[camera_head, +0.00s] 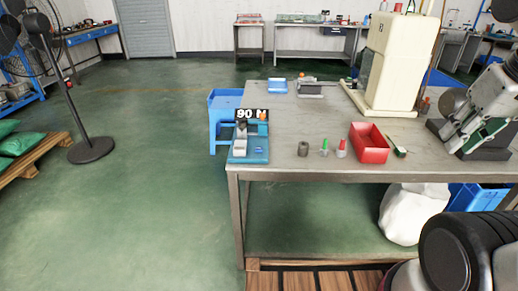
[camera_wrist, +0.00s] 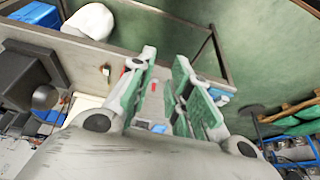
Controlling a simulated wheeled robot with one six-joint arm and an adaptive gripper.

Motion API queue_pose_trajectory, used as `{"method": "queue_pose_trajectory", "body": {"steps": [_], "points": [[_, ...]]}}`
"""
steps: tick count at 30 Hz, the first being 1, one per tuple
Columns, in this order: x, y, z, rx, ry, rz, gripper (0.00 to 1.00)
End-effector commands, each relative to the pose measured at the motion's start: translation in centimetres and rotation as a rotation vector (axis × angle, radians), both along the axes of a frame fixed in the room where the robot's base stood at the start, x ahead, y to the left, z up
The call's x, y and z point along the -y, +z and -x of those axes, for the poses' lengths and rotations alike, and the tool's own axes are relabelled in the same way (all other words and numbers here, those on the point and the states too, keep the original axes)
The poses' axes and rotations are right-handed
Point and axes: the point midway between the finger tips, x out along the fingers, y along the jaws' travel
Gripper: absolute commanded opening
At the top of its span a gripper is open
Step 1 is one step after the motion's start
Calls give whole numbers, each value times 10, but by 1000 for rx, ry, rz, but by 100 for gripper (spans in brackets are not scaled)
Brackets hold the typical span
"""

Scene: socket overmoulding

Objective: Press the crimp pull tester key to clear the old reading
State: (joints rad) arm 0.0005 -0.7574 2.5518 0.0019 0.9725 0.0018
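The crimp pull tester (camera_head: 250,148) is a small blue-based device at the front left corner of the grey workbench. Its black display (camera_head: 252,114) reads "90 N". An orange part shows beside the display; I cannot make out which part is the key. My gripper (camera_wrist: 165,75) is open and empty in the wrist view, its two green-padded fingers apart. In the head view it shows at the right edge, well to the right of the tester and not touching it. In the wrist view the fingers hide much of the bench, and I cannot clearly identify the tester there.
On the workbench (camera_head: 300,172), a grey cylinder (camera_head: 303,149), a green-tipped piece (camera_head: 324,148), a red-tipped piece (camera_head: 342,149) and a red bin (camera_head: 369,143) stand between tester and gripper. A tall cream machine (camera_head: 398,62) stands behind. A blue stool (camera_head: 222,115) stands left; floor is open there.

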Motion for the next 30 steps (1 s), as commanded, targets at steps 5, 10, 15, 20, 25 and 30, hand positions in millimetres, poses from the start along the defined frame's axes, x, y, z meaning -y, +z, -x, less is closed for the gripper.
{"method": "queue_pose_trajectory", "body": {"steps": [5, 10, 15, 20, 25, 30], "points": [[0, 0, 0, 0, 0, 0, 0], [0, 0, 0, 0, 0, 0, 0], [0, 0, 0, 0, 0, 0, 0], [0, 0, 0, 0, 0, 0, 0], [0, 0, 0, 0, 0, 0, 0], [0, 0, 0, 0, 0, 0, 0]]}}
